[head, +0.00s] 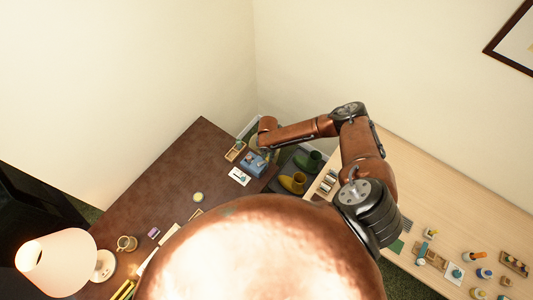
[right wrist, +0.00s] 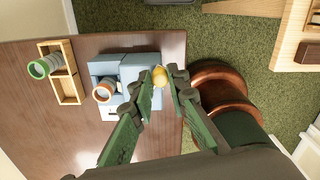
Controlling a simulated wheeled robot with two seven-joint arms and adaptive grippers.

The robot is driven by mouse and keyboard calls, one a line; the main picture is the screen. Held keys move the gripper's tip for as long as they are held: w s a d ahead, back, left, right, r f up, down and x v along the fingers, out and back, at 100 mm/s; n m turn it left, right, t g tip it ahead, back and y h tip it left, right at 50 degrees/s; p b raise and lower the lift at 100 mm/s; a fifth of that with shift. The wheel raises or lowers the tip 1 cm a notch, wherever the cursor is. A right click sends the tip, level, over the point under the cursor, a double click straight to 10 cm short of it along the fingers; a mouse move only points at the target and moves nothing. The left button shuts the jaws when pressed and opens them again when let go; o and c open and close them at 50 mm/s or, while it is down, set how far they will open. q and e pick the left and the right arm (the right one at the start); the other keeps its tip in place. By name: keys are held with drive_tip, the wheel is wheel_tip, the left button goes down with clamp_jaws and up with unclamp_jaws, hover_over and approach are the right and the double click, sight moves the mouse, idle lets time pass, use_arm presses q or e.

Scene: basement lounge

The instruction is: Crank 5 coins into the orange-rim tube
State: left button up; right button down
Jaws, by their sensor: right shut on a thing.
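The blue coin machine (right wrist: 140,70) sits on the brown table, seen in the right wrist view; it also shows in the head view (head: 257,166). The orange-rim tube (right wrist: 103,92) stands at the machine's left part. Its fill level cannot be told. My right gripper (right wrist: 162,86) is shut on a yellow crank knob (right wrist: 160,75) at the machine's right side. In the head view the right arm reaches over the table's far end, and its fingers are too small to make out. My left gripper is not in view.
A wooden rack (right wrist: 68,88) with a green-rim tube (right wrist: 39,69) stands left of the machine. A white card (head: 239,176) lies in front. Boots (head: 293,182) stand between table and light wood bench (head: 410,190).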

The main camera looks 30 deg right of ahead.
drive_tip(key=a+m+p, duration=0.1)
drive_tip(key=a+m, duration=0.1)
drive_tip(key=m, duration=0.6)
drive_tip(key=s+a+m+p, duration=0.1)
drive_tip(key=a+m, duration=0.2)
drive_tip(key=m, duration=0.5)
drive_tip(key=s+a+m+p, duration=0.1)
drive_tip(key=a+m, duration=0.1)
drive_tip(key=m, duration=0.7)
drive_tip(key=shift+s+a+p, duration=0.2)
drive_tip(key=shift+a+p, duration=0.1)
drive_tip(key=shift+a, duration=0.05)
drive_tip(key=shift+w+a+m, duration=0.1)
drive_tip(key=shift+w+m, duration=0.1)
drive_tip(key=shift+m, duration=0.45)
drive_tip(key=shift+w+a+m, duration=0.1)
drive_tip(key=shift+w+m, duration=0.1)
drive_tip(key=shift+m, duration=0.45)
drive_tip(key=shift+r, duration=0.1)
drive_tip(key=c, duration=1.8)
unclamp_jaws()
drive_tip(key=shift+c, duration=0.2)
wheel_tip(320, 180, up, 12)
